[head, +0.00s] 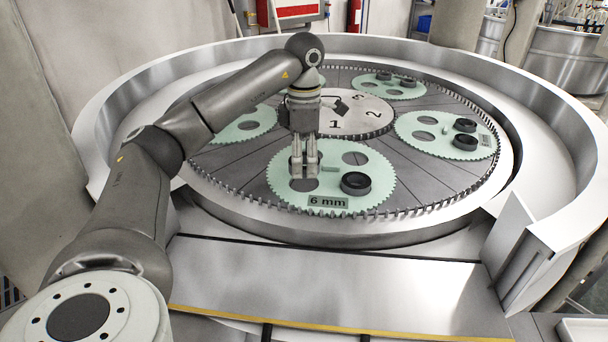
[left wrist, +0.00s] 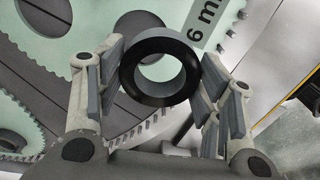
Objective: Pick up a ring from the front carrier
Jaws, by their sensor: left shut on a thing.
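The front carrier (head: 340,205) is a pale green toothed disc with round holes and a "6 mm" label. A black ring (head: 355,184) sits on its right part. My left gripper (head: 304,172) points down over the carrier's left part, left of that ring. In the left wrist view, a thick black ring (left wrist: 132,84) is between the fingers of my left gripper (left wrist: 162,75), which are shut on it. The fingers hide most of this ring in the head view. Whether it touches the carrier is unclear. My right gripper is in neither view.
Other green carriers with black rings lie at right (head: 448,143) and at the back (head: 390,88). A numbered grey centre disc (head: 355,117) lies behind my gripper. A raised metal rim (head: 545,130) surrounds the machine. The flat front ledge (head: 330,280) is clear.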

